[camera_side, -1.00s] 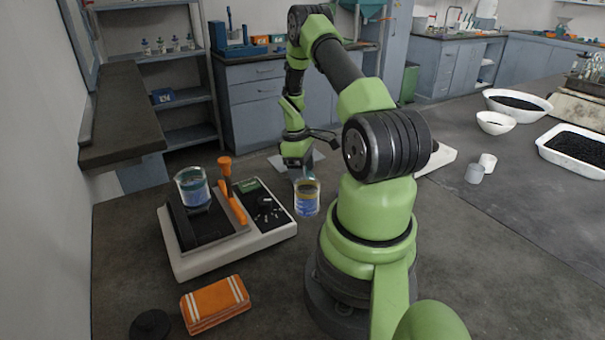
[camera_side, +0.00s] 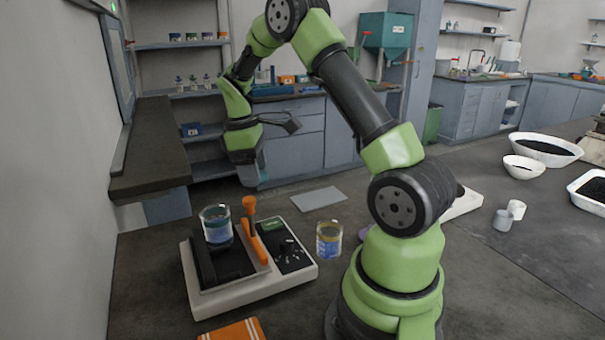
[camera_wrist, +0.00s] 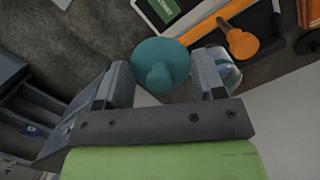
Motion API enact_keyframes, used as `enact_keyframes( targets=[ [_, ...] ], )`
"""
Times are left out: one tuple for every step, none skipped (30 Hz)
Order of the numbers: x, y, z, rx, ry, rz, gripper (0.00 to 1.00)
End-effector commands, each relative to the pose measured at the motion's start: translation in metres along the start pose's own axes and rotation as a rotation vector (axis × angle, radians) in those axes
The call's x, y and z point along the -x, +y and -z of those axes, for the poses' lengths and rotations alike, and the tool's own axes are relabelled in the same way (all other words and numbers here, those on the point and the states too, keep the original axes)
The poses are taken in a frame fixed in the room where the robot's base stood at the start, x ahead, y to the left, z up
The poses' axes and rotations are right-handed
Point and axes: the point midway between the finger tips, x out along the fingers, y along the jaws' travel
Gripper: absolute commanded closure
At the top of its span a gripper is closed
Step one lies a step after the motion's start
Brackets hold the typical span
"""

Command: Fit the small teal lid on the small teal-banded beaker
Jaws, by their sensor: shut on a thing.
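The teal lid (camera_wrist: 160,65), a round disc with a knob, is between the fingers of my gripper (camera_wrist: 160,82) in the wrist view. My gripper is shut on it. In the side view my gripper (camera_side: 253,182) hangs in the air, above and behind the shaker; the lid cannot be made out there. A clear beaker with a teal band (camera_side: 217,226) stands upright and uncovered on the black platform of the shaker (camera_side: 300,280). A beaker (camera_wrist: 222,65) beside the orange lever shows partly behind the right finger in the wrist view.
An orange lever (camera_side: 250,212) stands up beside the beaker on the shaker. A second beaker with a yellowish band (camera_side: 329,240) stands on the bench to the right. A grey mat (camera_side: 318,198) lies behind it. An orange cloth (camera_side: 233,331) lies in front.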

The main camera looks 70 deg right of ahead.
Motion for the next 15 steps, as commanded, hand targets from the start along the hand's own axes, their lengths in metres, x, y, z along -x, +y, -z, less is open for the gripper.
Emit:
enact_keyframes(
  targets=[
    [0.009, -0.015, 0.015, 0.045, 0.004, -0.010, 0.59],
    [0.013, -0.023, 0.022, 0.065, 0.004, -0.012, 0.59],
    [0.019, -0.034, 0.030, 0.090, 0.005, -0.016, 0.59],
    [0.022, -0.041, 0.035, 0.106, 0.005, -0.019, 0.59],
    [0.025, -0.047, 0.039, 0.122, 0.006, -0.021, 0.59],
    [0.029, -0.055, 0.044, 0.139, 0.006, -0.023, 0.59],
    [0.031, -0.061, 0.048, 0.151, 0.006, -0.025, 0.59],
    [0.034, -0.065, 0.050, 0.160, 0.006, -0.026, 0.59],
    [0.036, -0.070, 0.053, 0.171, 0.006, -0.026, 0.59],
    [0.037, -0.073, 0.054, 0.176, 0.007, -0.027, 0.59],
    [0.038, -0.076, 0.055, 0.181, 0.007, -0.028, 0.59],
    [0.037, -0.078, 0.057, 0.186, 0.006, -0.028, 0.59],
    [0.037, -0.079, 0.057, 0.187, 0.006, -0.028, 0.59],
    [0.035, -0.079, 0.058, 0.188, 0.005, -0.027, 0.59],
    [0.033, -0.080, 0.058, 0.188, 0.004, -0.027, 0.59]
  ],
)
